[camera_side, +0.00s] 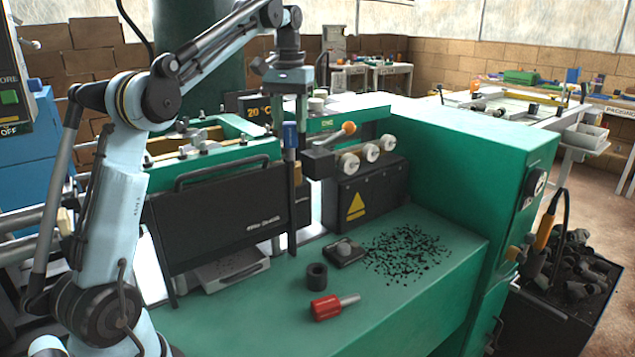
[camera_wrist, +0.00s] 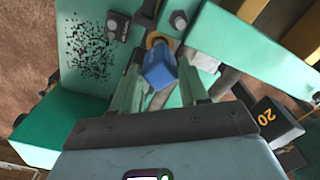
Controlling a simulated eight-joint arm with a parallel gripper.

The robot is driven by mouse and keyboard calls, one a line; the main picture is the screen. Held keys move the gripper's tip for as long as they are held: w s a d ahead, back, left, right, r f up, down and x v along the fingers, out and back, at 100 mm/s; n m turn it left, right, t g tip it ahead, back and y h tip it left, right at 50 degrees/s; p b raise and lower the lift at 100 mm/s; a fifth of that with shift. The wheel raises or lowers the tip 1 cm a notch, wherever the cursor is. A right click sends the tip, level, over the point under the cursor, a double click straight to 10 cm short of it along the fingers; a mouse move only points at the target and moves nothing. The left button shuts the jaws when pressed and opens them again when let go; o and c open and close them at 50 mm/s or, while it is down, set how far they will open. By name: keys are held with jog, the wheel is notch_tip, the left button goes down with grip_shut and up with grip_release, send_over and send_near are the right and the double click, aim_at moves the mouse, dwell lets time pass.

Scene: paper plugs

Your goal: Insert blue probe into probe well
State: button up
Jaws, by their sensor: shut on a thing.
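My gripper (camera_side: 300,122) points down in front of the green machine and is shut on the blue probe. The blue probe's blue end (camera_side: 290,134) shows just below the gripper in the side view; a dark upright bar runs below it, and I cannot tell where the probe ends. In the wrist view the blue probe (camera_wrist: 158,70) lies between the two pale fingers of my gripper (camera_wrist: 160,92), with a yellow ring beyond it. A black hollow cylinder (camera_side: 317,276) stands upright on the green ledge, apart from the probe. I cannot tell whether it is the probe well.
A red-handled tool (camera_side: 326,307) and a black block with a knob (camera_side: 343,252) lie on the green ledge (camera_side: 400,300). Black crumbs (camera_side: 405,252) are scattered behind them. A black guard panel (camera_side: 225,225) and a black box with a warning triangle (camera_side: 362,197) stand close to the gripper.

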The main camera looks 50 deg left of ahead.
jog(key=shift+f, duration=1.7)
jog(key=o, duration=1.3)
jog(key=shift+s+a, duration=0.1)
jog(key=shift+r, duration=2.8)
jog(key=shift+f, duration=0.1)
